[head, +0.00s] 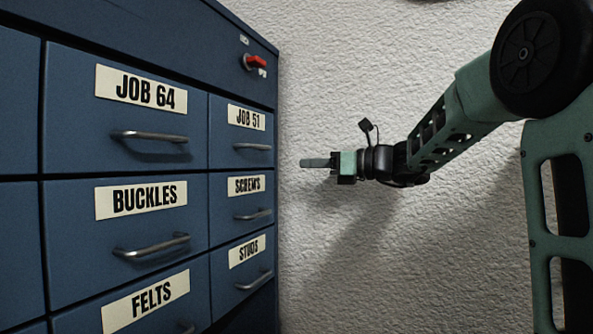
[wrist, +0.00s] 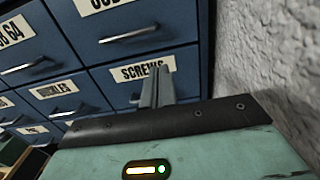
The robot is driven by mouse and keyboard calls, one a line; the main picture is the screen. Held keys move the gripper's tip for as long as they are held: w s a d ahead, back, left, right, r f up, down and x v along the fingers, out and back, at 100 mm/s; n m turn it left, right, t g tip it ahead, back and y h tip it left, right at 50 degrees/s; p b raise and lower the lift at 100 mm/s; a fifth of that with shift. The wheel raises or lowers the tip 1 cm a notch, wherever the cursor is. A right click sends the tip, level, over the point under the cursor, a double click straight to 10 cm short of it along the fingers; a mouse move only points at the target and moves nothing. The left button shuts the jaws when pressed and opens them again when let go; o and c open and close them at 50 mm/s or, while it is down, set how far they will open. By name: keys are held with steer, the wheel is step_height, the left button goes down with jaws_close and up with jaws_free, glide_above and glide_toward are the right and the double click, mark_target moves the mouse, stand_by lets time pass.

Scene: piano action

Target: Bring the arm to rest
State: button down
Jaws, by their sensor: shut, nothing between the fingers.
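My gripper (head: 316,162) is at the middle of the head view, at the end of my green and black arm that reaches in from the right. Its fingers point left toward the blue drawer cabinet (head: 200,52), apart from it, just right of the cabinet's edge in the picture. The fingers are shut with nothing between them. In the wrist view the closed fingers (wrist: 157,88) stand in front of the cabinet, overlapping the drawer labelled SCREWS (wrist: 190,68).
The cabinet's drawers, such as JOB 64 (head: 80,130) and BUCKLES (head: 75,240), look closed and have protruding metal handles. A red switch (head: 257,62) sits at the cabinet's upper right. A rough white wall (head: 400,60) stands behind my arm.

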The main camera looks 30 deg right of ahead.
steer(key=shift+b+v, duration=0.3)
steer(key=shift+v, duration=1.25)
steer(key=s+a+f+n+g, duration=0.5)
steer(key=a+f+n+g, duration=0.15)
steer(key=a+f, duration=0.5)
steer(key=s+a+f+n+g, duration=0.55)
steer(key=a+f+n, duration=0.35)
steer(key=a, duration=0.4)
steer(key=s+a+f+n+g+h, duration=0.3)
steer(key=s+f+n+h, duration=0.6)
steer(key=s+f+n, duration=0.6)
steer(key=s+a+n, duration=0.1)
steer(key=s+n, duration=0.3)
steer(key=n, duration=0.2)
steer(key=shift+f, duration=0.4)
steer(key=shift+n, duration=0.25)
